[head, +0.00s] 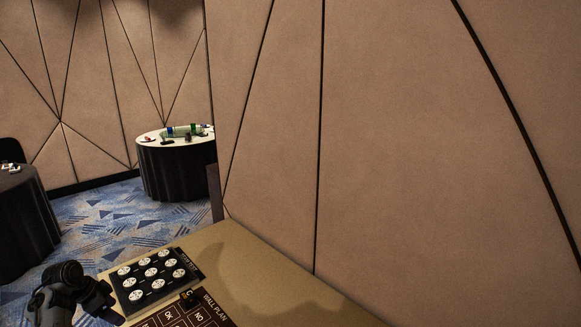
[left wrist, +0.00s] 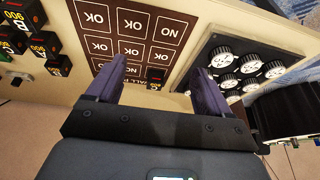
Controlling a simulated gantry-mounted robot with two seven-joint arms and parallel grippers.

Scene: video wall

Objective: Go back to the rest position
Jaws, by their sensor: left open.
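My left gripper (head: 97,296) is at the lower left of the head view, at the left edge of the tan table. In the left wrist view its two purple fingers (left wrist: 155,84) are spread wide with nothing held between them. A dark red wall plan board (left wrist: 128,30) with OK and NO cells lies beyond the fingertips. A small black block (left wrist: 155,74) with an orange display sits at the board's edge, apart from both fingers; it also shows in the head view (head: 190,298). My right gripper is in neither view.
A black panel (head: 124,285) with several white dials lies beside the plan board. Several black blocks (left wrist: 38,47) with orange numbers stand at the left of the wrist view. A padded wall (head: 430,140) rises behind the tan table (head: 270,280). Round draped tables (head: 178,165) stand farther off.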

